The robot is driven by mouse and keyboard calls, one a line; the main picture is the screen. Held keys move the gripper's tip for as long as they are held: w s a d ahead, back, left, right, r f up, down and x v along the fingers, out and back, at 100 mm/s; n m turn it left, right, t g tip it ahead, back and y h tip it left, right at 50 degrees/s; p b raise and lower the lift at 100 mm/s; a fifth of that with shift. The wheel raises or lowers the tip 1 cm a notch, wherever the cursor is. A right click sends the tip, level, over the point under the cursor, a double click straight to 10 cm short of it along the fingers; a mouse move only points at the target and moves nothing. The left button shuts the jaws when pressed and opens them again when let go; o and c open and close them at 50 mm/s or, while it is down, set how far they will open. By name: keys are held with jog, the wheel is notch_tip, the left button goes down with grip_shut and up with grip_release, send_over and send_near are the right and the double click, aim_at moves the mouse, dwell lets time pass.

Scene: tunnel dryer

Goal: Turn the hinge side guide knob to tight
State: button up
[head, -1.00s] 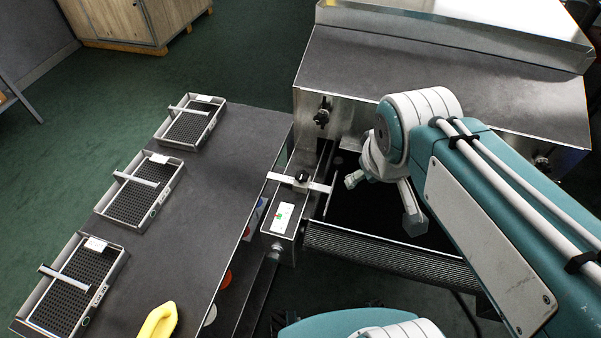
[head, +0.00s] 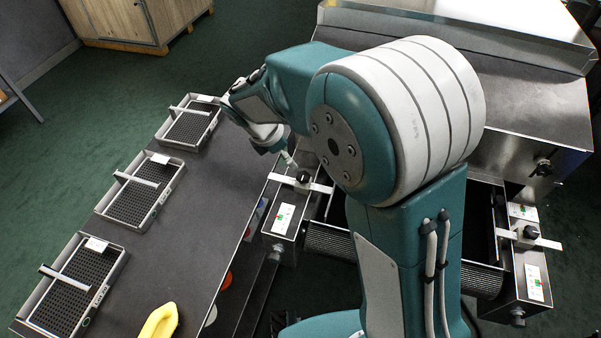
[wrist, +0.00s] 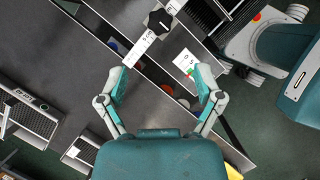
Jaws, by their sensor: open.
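A black guide knob (head: 302,177) sits on a pale scale bar (head: 320,187) at the left side of the dryer's infeed. In the wrist view this knob (wrist: 160,21) and its scale bar (wrist: 138,50) lie ahead of my fingertips. A second black knob (head: 530,232) with a similar bar is at the right side. I cannot tell from any marking which is the hinge side. My gripper (head: 280,147) is just above and left of the left knob, partly hidden by my arm. In the wrist view my gripper (wrist: 161,78) is open and empty, apart from the knob.
A card with red and green marks (head: 283,218) lies beside the left knob. A dark table (head: 225,200) with several mesh trays (head: 140,193) and a yellow object (head: 158,322) stands at left. The metal dryer hood (head: 520,110) rises behind; my arm hides part of the infeed.

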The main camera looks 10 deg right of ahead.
aim_at(302, 176)
jog(key=x, duration=1.1)
jog(key=c, duration=1.2)
